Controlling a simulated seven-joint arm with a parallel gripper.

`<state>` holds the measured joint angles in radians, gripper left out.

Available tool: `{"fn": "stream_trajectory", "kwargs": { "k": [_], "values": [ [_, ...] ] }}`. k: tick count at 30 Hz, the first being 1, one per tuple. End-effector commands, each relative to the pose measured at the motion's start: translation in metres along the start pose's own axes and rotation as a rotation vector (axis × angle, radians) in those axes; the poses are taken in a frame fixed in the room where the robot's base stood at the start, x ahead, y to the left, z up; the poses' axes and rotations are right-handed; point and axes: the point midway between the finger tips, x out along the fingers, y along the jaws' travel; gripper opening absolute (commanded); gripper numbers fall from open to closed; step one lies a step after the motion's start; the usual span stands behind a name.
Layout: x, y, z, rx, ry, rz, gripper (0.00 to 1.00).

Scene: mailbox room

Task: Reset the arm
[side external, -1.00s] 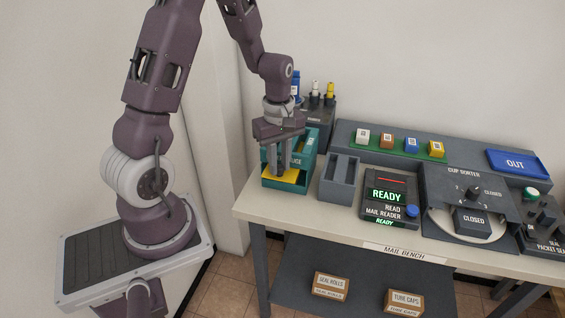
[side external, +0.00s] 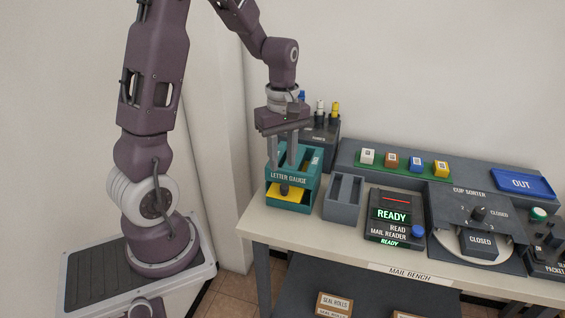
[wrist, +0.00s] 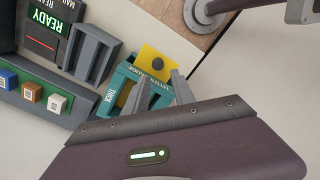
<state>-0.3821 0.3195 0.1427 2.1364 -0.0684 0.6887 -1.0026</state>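My gripper (side external: 291,150) hangs upright just over the teal letter gauge (side external: 290,177) at the bench's left end. In the wrist view its two fingers (wrist: 145,86) stand apart with nothing between them, over the gauge (wrist: 134,88). A yellow piece with a dark round knob (side external: 285,193) sits low at the front of the gauge, below the fingers. The yellow piece also shows in the wrist view (wrist: 150,52).
A grey two-slot holder (side external: 343,199) and the mail reader (side external: 395,215), reading READY, stand right of the gauge. A dark rack of tubes (side external: 320,135) is behind it. The cup sorter (side external: 470,190) and blue OUT tray (side external: 522,182) are further right.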

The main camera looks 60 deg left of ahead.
Motion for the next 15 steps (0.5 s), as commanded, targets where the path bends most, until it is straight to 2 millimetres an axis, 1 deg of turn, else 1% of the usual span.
{"fn": "stream_trajectory", "kwargs": {
  "k": [2, 4, 5, 8, 9, 11, 12, 15],
  "values": [
    [0.0, 0.0, 0.0, 0.002, 0.0, 0.0, 0.31],
    [-0.008, -0.001, 0.007, 0.044, 0.004, 0.017, 0.31],
    [-0.017, -0.002, 0.013, 0.09, 0.008, 0.033, 0.31],
    [-0.062, -0.017, 0.052, 0.379, 0.045, 0.127, 0.31],
    [-0.081, -0.029, 0.071, 0.533, 0.071, 0.171, 0.31],
    [-0.104, -0.052, 0.097, 0.765, 0.119, 0.232, 0.31],
    [-0.116, -0.069, 0.112, 0.911, 0.156, 0.267, 0.31],
    [-0.131, -0.108, 0.137, 1.222, 0.254, 0.334, 0.31]
  ]
}}
